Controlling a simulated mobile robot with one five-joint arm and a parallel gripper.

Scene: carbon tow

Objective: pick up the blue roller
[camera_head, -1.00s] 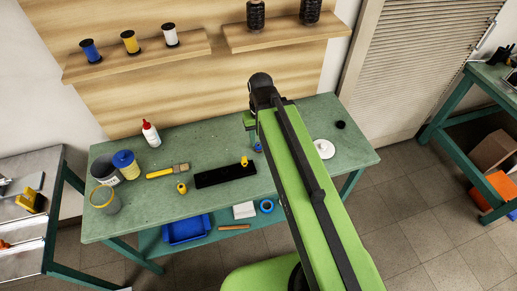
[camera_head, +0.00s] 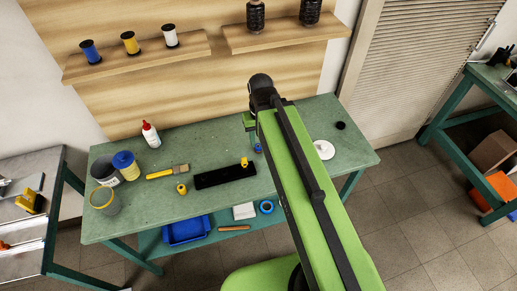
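A small blue piece (camera_head: 258,148), which looks like the blue roller, shows on the green workbench at the left edge of my arm. My arm hides part of it. My gripper (camera_head: 250,127) hangs below the dark wrist at the far end of my arm, just behind and above the blue piece in the picture. Only a green part of the gripper shows. Its fingers are mostly hidden by the arm, and I cannot tell whether they are open or touch the roller.
A black tray (camera_head: 225,176) with a yellow roller (camera_head: 244,162) lies left of the arm. A white disc (camera_head: 323,149) lies right of the arm.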

